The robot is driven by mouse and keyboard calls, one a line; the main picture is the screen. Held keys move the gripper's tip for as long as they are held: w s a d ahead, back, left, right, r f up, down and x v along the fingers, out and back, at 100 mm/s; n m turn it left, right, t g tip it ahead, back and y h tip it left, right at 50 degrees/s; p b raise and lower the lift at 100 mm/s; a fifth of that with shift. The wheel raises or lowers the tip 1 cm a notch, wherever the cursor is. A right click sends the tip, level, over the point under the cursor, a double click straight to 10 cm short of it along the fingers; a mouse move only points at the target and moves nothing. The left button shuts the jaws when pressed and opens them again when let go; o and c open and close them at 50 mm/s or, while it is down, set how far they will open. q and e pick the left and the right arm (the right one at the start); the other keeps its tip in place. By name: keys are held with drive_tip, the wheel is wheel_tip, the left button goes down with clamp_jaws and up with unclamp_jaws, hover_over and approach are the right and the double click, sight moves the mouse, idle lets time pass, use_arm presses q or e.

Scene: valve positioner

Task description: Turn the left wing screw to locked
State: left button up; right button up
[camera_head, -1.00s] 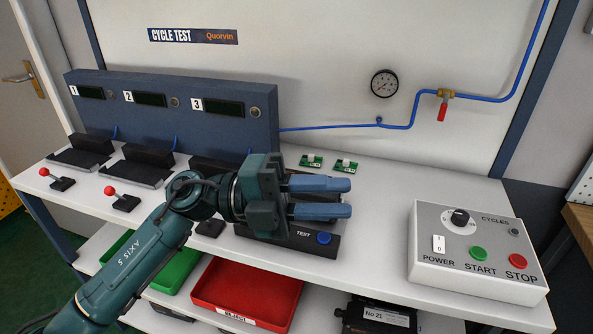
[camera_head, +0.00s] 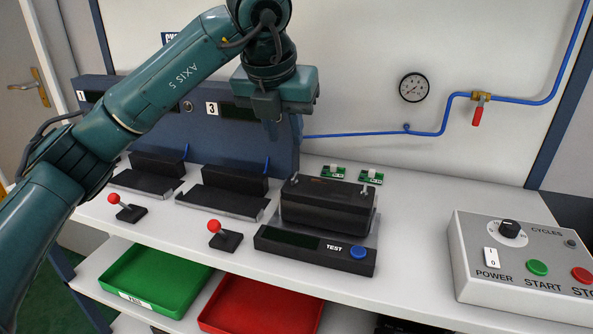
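A black valve positioner (camera_head: 327,204) sits in the third station, behind the black TEST bar. A small grey wing screw stands up at each end of its top: the left wing screw (camera_head: 295,179) and the right wing screw (camera_head: 367,190). They are too small to read their lock position surely. My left gripper (camera_head: 284,131) hangs fingers down above and slightly left of the left wing screw, in front of the blue panel. Its fingers look apart, with nothing between them, and touch nothing. My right gripper is out of view.
The TEST bar (camera_head: 316,250) with its blue button lies in front. Red-knobbed levers (camera_head: 215,227) stand to the left. Two small green boards (camera_head: 333,171) lie behind the positioner. A control box (camera_head: 515,265) stands right; the bench between is clear.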

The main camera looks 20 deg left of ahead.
sight(294, 175)
use_arm(q)
drive_tip(key=x, duration=1)
drive_tip(key=shift+d+f, duration=0.1)
drive_tip(key=shift+f, duration=0.15)
clamp_jaws()
